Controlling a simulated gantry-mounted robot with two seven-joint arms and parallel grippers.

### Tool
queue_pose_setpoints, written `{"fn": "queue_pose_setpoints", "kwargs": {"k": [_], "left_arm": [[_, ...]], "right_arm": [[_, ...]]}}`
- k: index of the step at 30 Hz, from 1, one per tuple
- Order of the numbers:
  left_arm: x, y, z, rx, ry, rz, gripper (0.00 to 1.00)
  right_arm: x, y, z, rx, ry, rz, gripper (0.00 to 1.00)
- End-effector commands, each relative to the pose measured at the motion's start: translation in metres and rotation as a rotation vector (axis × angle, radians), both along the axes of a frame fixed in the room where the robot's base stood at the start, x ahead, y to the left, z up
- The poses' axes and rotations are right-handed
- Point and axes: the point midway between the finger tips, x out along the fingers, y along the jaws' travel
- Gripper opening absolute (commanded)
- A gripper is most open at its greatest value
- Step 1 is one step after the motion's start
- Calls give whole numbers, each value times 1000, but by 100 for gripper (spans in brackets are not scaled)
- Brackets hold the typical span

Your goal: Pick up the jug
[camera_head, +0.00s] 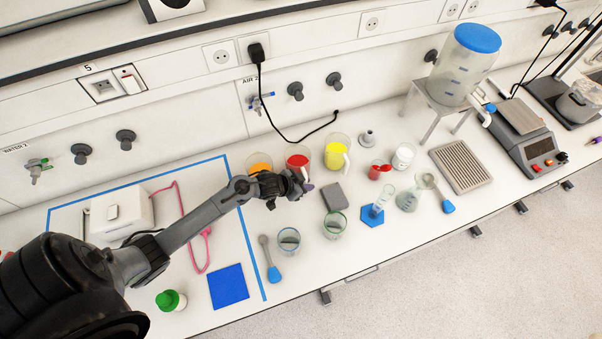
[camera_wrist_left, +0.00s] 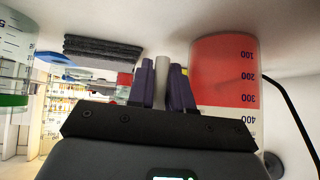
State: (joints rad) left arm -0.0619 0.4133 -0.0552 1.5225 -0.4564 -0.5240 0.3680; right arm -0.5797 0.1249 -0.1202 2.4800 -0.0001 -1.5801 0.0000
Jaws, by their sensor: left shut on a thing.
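The jug with red liquid (camera_head: 297,159) stands on the bench in a row, between a vessel with orange liquid (camera_head: 261,166) and a jug with yellow liquid (camera_head: 336,154). My left gripper (camera_head: 303,183) is at its right front side and hides its lower part. In the left wrist view, which is upside down, the red jug (camera_wrist_left: 222,72) with its graduation marks is right of the fingers. The purple fingers (camera_wrist_left: 162,80) are shut on its pale upright handle (camera_wrist_left: 162,72). I cannot tell whether the jug touches the bench. My right gripper is not in view.
A grey block (camera_head: 333,197) and two glass beakers (camera_head: 289,241) (camera_head: 335,225) stand in front. A small red beaker (camera_head: 379,170) and a flask (camera_head: 408,199) are to the right. A black cable (camera_head: 262,90) hangs behind.

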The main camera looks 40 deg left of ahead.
Motion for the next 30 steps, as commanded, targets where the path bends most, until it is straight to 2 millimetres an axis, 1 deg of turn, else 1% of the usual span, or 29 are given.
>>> {"fn": "queue_pose_setpoints", "kwargs": {"k": [8, 11, 14, 15, 17, 24, 30], "left_arm": [[1, 0, 10, 0, -3, -1, 0], [1, 0, 20, 1, -5, -1, 0], [1, 0, 35, 1, -7, 0, 0], [1, 0, 43, 3, -6, -2, 0], [1, -12, 48, -2, -6, -5, 0], [5, -61, 77, -3, -7, -3, 0], [6, -92, 96, -2, -6, -1, 0]], "right_arm": [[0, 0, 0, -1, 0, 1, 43], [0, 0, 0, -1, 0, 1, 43], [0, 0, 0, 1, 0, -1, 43], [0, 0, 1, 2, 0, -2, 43], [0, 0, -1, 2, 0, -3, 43], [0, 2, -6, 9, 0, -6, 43], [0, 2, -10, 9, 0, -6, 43]]}}
